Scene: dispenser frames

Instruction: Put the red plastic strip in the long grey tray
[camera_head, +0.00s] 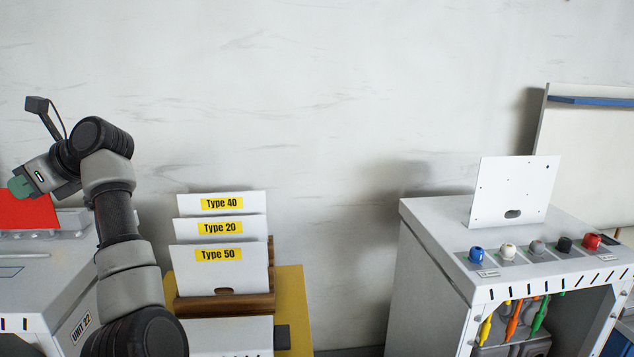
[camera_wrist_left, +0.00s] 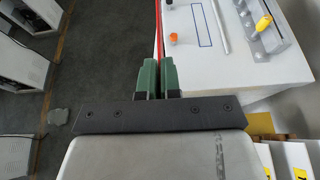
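My left gripper (camera_head: 18,186) is at the far left of the head view, above the white unit. Its green fingers also show in the left wrist view (camera_wrist_left: 158,80), close together on a thin red edge. That edge is the red plastic strip (camera_wrist_left: 159,30), seen edge-on; its red face (camera_head: 28,212) shows below the fingers in the head view, cut off by the picture's edge. A long grey piece with raised parts (camera_wrist_left: 250,22), seemingly the long grey tray, lies on the unit top, right of the strip in the wrist view. My right gripper is not in view.
The white unit top (camera_wrist_left: 200,70) has an orange knob (camera_wrist_left: 172,38), a yellow knob (camera_wrist_left: 263,23) and a blue outline. White Type cards (camera_head: 220,256) stand in a wooden holder. Another white cabinet (camera_head: 430,240) with coloured knobs and a white plate (camera_head: 513,185) stands at right.

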